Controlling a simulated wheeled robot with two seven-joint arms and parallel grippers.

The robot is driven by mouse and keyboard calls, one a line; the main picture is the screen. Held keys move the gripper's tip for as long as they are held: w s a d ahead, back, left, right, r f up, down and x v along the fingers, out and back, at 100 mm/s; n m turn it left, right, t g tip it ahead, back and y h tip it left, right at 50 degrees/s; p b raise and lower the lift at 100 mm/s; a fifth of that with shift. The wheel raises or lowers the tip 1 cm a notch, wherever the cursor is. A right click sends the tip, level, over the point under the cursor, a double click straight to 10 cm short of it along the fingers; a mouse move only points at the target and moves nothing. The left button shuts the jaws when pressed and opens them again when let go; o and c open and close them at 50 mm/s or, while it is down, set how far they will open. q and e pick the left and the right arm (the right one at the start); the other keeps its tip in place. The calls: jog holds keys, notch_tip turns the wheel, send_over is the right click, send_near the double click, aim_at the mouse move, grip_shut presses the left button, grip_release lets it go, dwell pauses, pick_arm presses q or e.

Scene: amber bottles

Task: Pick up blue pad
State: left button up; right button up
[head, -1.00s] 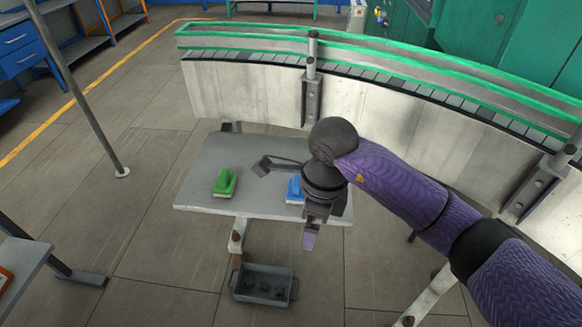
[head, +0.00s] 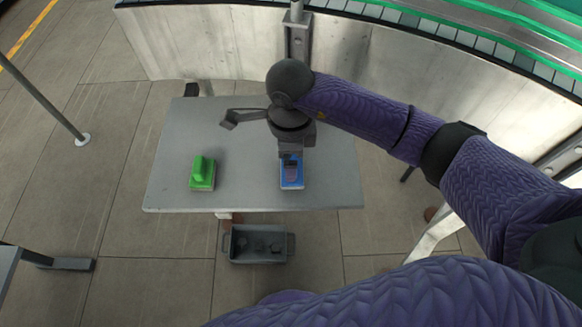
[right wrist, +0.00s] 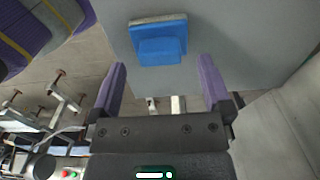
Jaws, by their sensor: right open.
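The blue pad (head: 291,183) lies on the grey table, near its front edge and right of the middle. My right gripper (head: 290,165) hangs over it and hides part of it in the head view. In the right wrist view the blue pad (right wrist: 160,45) sits beyond the fingertips, with its raised handle showing. The right gripper (right wrist: 161,80) is open, and nothing is between its two purple fingers. The pad appears apart from both fingers. My left gripper is not in view.
The grey table (head: 240,195) also holds a green pad (head: 202,173) left of the blue one. A grey bin (head: 258,245) with dark items stands on the floor before the table. A curved metal wall (head: 350,60) stands behind the table.

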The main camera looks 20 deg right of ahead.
jog(key=f, duration=0.1)
jog(key=f+b, duration=0.1)
jog(key=f, duration=0.1)
jog(key=shift+s+d+f, duration=0.1)
jog(key=shift+d+f, duration=0.1)
jog(key=shift+f, duration=0.1)
jog(key=c, duration=0.9)
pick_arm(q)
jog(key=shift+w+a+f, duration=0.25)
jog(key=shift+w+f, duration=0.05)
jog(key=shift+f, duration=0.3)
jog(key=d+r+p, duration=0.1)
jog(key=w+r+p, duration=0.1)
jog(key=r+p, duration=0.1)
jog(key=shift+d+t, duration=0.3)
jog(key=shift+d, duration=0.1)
pick_arm(e)
notch_tip(320, 180, up, 10)
jog(key=shift+r, duration=0.1)
